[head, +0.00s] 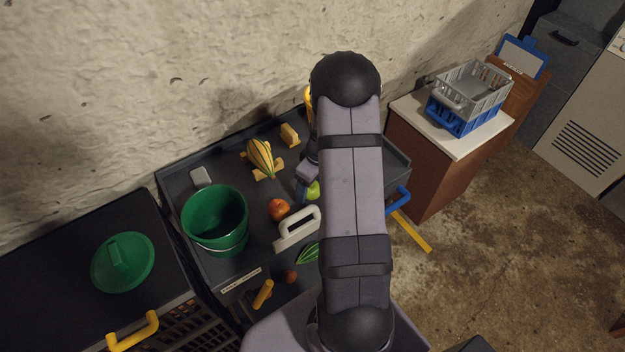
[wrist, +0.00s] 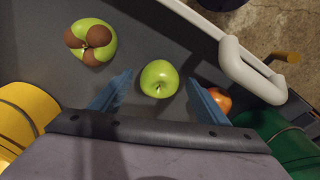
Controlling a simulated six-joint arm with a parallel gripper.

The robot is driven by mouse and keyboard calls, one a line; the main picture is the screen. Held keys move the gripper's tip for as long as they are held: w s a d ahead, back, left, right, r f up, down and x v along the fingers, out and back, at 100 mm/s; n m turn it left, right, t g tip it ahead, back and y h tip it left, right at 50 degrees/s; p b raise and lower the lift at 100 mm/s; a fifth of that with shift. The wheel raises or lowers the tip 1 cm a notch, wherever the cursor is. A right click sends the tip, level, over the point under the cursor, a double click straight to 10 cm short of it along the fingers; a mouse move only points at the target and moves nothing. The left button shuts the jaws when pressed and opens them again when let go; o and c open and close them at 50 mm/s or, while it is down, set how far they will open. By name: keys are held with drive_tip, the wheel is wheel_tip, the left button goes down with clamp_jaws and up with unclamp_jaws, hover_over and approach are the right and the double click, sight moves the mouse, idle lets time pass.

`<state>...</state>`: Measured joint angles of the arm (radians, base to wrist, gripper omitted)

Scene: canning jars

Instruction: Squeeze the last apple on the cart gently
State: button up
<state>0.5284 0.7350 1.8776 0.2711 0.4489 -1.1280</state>
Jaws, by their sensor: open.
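A plain green apple (wrist: 158,78) lies on the dark cart top (wrist: 145,25), between the two blue fingers of my gripper (wrist: 159,82). The fingers are open, with a visible gap on each side of it. A second green apple (wrist: 91,41) with brown patches lies to the upper left, outside the fingers. In the head view a green apple (head: 314,189) shows beside my gripper (head: 302,188); I cannot tell which of the two it is. My arm hides part of the cart (head: 235,165) there.
A white handle (head: 297,229) stands near the apple, with an orange-red round fruit (head: 279,209) beside it. A green bucket (head: 214,218) stands left, a striped gourd (head: 261,157) behind. A green lid (head: 123,262) lies on the left unit. Grey and blue crates (head: 468,95) stand right.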

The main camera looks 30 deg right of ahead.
drive_tip(key=c, duration=0.9)
drive_tip(key=shift+o, duration=0.8)
drive_tip(key=o, duration=0.7)
drive_tip(key=shift+o, duration=0.2)
drive_tip(key=shift+s+d+r+b, duration=0.1)
drive_tip(key=shift+s+r+b, duration=0.15)
drive_tip(key=shift+r, duration=0.95)
drive_tip(key=shift+s+d+r+b, duration=0.1)
drive_tip(key=shift+r+b, duration=0.3)
drive_tip(key=shift+r, duration=0.8)
drive_tip(key=shift+s+r+b, duration=0.2)
drive_tip(key=shift+r+b, duration=0.1)
drive_tip(key=shift+r, duration=0.9)
